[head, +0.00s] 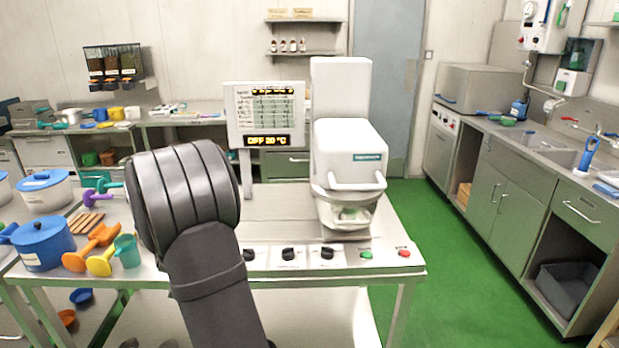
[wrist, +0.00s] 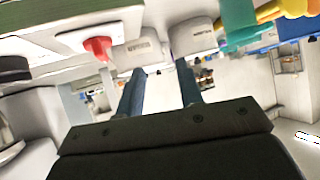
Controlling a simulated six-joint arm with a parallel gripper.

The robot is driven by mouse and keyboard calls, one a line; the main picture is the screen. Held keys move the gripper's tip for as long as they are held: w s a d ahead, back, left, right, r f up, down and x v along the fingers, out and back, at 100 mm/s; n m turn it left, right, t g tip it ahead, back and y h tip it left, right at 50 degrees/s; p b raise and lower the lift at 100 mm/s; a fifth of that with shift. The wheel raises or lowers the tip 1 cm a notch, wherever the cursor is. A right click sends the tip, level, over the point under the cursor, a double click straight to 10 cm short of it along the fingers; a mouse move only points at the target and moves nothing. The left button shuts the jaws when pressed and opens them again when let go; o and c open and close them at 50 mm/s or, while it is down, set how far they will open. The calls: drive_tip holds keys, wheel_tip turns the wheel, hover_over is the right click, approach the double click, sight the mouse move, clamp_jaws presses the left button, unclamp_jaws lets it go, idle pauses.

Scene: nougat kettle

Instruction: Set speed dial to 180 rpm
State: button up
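The kettle machine (head: 349,150) stands on a metal table. Its front panel carries three black dials: a left one (head: 249,255) beside my arm, a middle one (head: 289,254) and a right one (head: 327,252). Their labels are too small to read, so I cannot tell which is the speed dial or its setting. The display (head: 267,141) reads about "OFF 20 °C"; its upper line is unclear. My gripper (wrist: 160,68) shows in the wrist view with its two fingers apart and nothing between them. In the head view it is hidden behind my dark arm.
A green button (head: 366,255) and a red button (head: 404,253) sit right of the dials. A blue pot (head: 42,244), orange scoop (head: 84,255) and teal jug (head: 127,250) stand at the left. The green floor (head: 430,240) at the right is clear.

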drive_tip(key=shift+o, duration=0.3)
drive_tip(key=o, duration=0.3)
drive_tip(key=shift+o, duration=1)
drive_tip(key=w+d+r+n+g, duration=0.2)
drive_tip(key=w+d+r, duration=0.1)
drive_tip(key=w+d, duration=0.1)
drive_tip(key=shift+d+n, duration=0.4)
drive_tip(key=shift+d, duration=0.4)
drive_tip(key=n+g, duration=0.5)
drive_tip(key=g, duration=0.1)
approach(251, 250)
drive_tip(key=shift+h, duration=0.4)
drive_tip(key=x, duration=0.9)
drive_tip(key=shift+a+f, duration=0.15)
drive_tip(key=shift+a, duration=0.35)
drive_tip(key=shift+c, duration=0.5)
drive_tip(key=c, duration=0.9)
